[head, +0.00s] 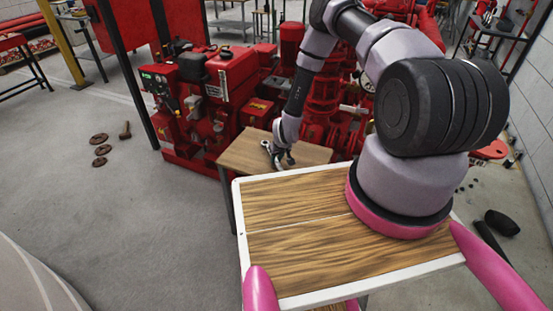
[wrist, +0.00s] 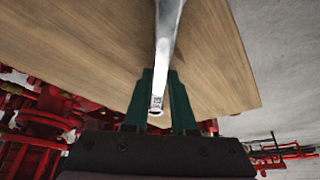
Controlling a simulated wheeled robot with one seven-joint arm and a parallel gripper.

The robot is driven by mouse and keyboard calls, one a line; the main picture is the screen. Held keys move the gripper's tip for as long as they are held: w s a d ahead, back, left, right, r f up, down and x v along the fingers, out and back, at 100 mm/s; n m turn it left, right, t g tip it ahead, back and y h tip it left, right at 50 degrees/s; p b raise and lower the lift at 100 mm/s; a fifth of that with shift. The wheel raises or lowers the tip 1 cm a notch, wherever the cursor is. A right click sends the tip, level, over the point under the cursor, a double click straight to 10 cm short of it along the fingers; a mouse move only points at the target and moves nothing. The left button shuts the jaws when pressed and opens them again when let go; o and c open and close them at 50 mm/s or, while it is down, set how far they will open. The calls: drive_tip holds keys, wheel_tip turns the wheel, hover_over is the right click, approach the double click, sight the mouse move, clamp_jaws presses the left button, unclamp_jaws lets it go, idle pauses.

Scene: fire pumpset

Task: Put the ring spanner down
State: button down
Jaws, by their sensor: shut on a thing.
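The ring spanner (wrist: 166,45) is a shiny silver bar in the wrist view. It runs from between my gripper's green fingers (wrist: 160,75) out over the wooden tabletop, its near end showing between the fingers. My gripper is shut on it. In the head view my gripper (head: 284,158) is low over the small wooden table (head: 240,152), with the spanner (head: 267,148) as a small grey shape beside it. The wooden top also fills much of the wrist view (wrist: 90,50). I cannot tell whether the spanner touches the table.
A red pumpset (head: 215,95) stands right behind the table. My wood-topped deck with a white rim is in front. Rusty rings (head: 100,150) and a hammer-like tool (head: 125,130) lie on the floor at the left. The concrete floor at the left is mostly clear.

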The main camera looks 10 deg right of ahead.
drive_tip(key=c, duration=0.7)
unclamp_jaws()
drive_tip(key=shift+c, duration=0.2)
drive_tip(key=v, duration=1.2)
